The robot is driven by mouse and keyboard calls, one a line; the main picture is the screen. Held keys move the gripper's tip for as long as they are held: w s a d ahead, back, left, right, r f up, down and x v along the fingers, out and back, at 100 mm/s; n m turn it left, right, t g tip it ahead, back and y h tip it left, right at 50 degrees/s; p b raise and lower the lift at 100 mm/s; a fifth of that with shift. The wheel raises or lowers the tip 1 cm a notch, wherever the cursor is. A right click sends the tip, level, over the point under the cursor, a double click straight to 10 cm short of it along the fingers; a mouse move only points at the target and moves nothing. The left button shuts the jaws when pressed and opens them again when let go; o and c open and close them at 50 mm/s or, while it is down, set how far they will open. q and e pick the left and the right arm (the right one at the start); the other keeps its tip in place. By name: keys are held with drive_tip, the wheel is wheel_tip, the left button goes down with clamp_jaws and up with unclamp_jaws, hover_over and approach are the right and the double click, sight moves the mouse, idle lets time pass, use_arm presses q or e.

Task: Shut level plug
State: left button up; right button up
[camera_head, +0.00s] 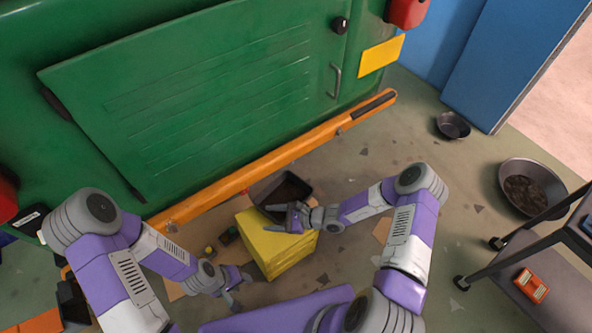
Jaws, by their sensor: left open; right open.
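I cannot make out the level plug in this view. The green rickshaw body (190,90) fills the upper left, with an orange bar (270,160) along its lower edge. My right gripper (270,217) is open and empty, pointing left over the yellow box (283,254) on the floor. My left gripper (238,288) is open and empty, lower and to the left of the yellow box. Neither gripper visibly touches the rickshaw.
A dark tray (293,187) lies behind the yellow box. Small dark items (228,236) lie left of it. A round pan (533,186) and small bowl (453,125) are on the floor at right. A wheeled cart (530,262) stands at lower right.

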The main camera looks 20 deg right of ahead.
drive_tip(key=w+d+f+m+t+h+b, duration=0.25)
drive_tip(key=w+d+m+t+h, duration=0.45)
drive_tip(key=w+d+m+t, duration=0.7)
use_arm(q)
wheel_tip(320, 180, down, 7)
drive_tip(key=b, duration=0.3)
use_arm(e)
drive_tip(key=w+r+n+g, duration=0.1)
drive_tip(key=w+n+g, duration=0.1)
drive_tip(key=w, duration=0.4)
drive_tip(key=shift+w+a+n+g, duration=0.2)
drive_tip(key=shift+w+n+g, duration=0.1)
drive_tip(key=shift+n+g, duration=0.15)
drive_tip(key=shift+c, duration=0.2)
drive_tip(key=c, duration=1)
